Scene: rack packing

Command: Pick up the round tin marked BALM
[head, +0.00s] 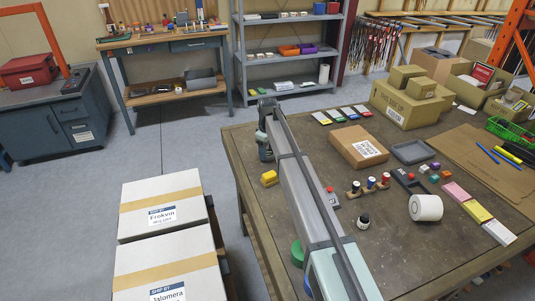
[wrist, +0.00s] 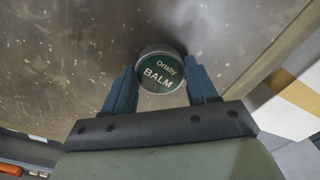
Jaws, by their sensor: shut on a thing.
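The round tin marked BALM (wrist: 161,74) has a green top with white lettering, which faces the camera in the wrist view. My gripper (wrist: 162,82) has its two blue fingers on either side of the tin and is shut on it. The tin is over the brown worktable, near an edge. I cannot tell whether it touches the surface. In the head view my arm crosses the left part of the table and hides much there. A green rounded shape (head: 297,252) shows beside the arm; I cannot tell whether it is the tin.
White cartons (head: 163,203) with tan tape stand left of the worktable (head: 407,246). Right of my arm are a small dark bottle (head: 363,221), a white roll (head: 426,207), a cardboard box (head: 358,147) and a small rack with vials (head: 369,185). A yellow block (head: 269,178) sits near the left edge.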

